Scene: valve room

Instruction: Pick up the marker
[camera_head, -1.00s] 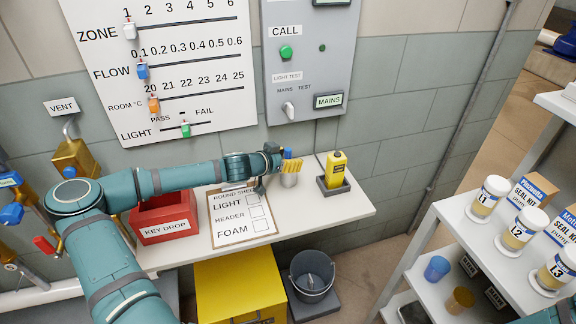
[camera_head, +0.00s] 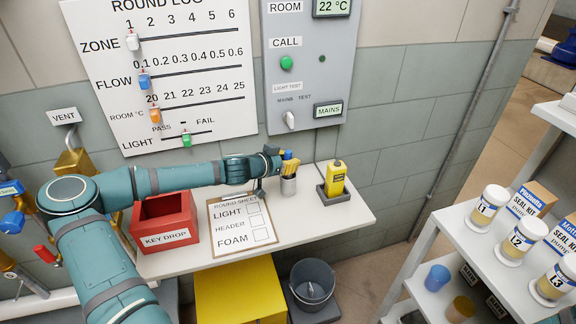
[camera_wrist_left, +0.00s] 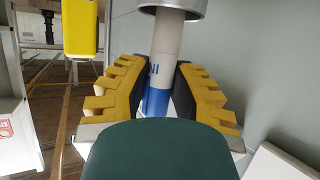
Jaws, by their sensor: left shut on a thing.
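The marker (camera_wrist_left: 166,48) has a white body and a blue end. In the left wrist view it stands between the two yellow-padded fingers of my left gripper (camera_wrist_left: 160,92), which is shut on it near the blue end. Its far end goes into the grey metal cup (camera_wrist_left: 172,6). In the head view my left gripper (camera_head: 290,164) is just above the cup (camera_head: 288,186) on the white shelf. The blue tip of the marker (camera_head: 287,154) shows above the fingers there. My right gripper is in neither view.
A yellow handheld device (camera_head: 335,178) in a dark holder stands close right of the cup. A clipboard (camera_head: 242,224) and red key-drop box (camera_head: 165,222) are to the left. The wall is close behind. A rack with jars (camera_head: 522,238) is at right.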

